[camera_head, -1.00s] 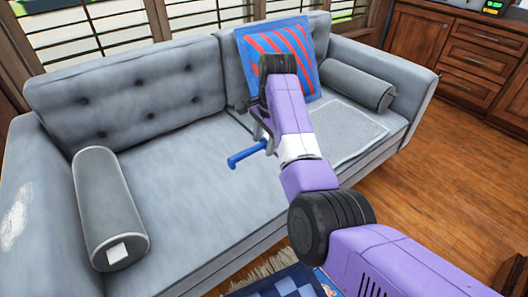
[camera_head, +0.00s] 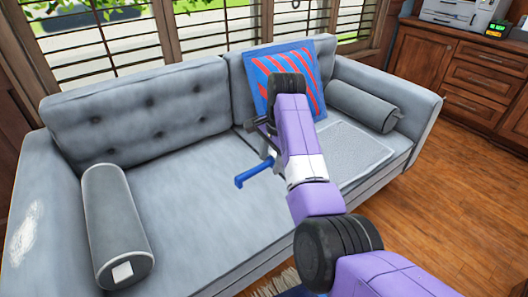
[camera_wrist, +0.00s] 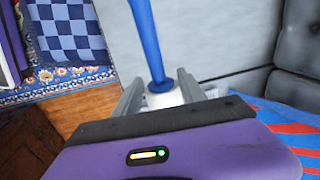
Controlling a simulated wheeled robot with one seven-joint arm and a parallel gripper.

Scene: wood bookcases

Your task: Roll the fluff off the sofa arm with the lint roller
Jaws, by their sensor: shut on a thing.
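The grey sofa's left arm (camera_head: 45,165) carries a whitish patch of fluff (camera_head: 24,236) on its side at the left picture edge. My gripper (camera_head: 266,145) is above the seat near the middle of the sofa, well to the right of the fluff. It is shut on the lint roller, whose blue handle (camera_head: 254,173) points left in the head view. In the wrist view, my gripper (camera_wrist: 163,92) has its grey fingers on either side of the white roller part (camera_wrist: 165,97). The blue handle (camera_wrist: 147,40) points away from the fingers.
A grey bolster (camera_head: 117,225) lies beside the left arm, another (camera_head: 363,106) by the right arm. A striped cushion (camera_head: 318,72) leans on the backrest behind my arm. A light mat (camera_head: 355,150) lies on the right seat. The left-middle seat is clear.

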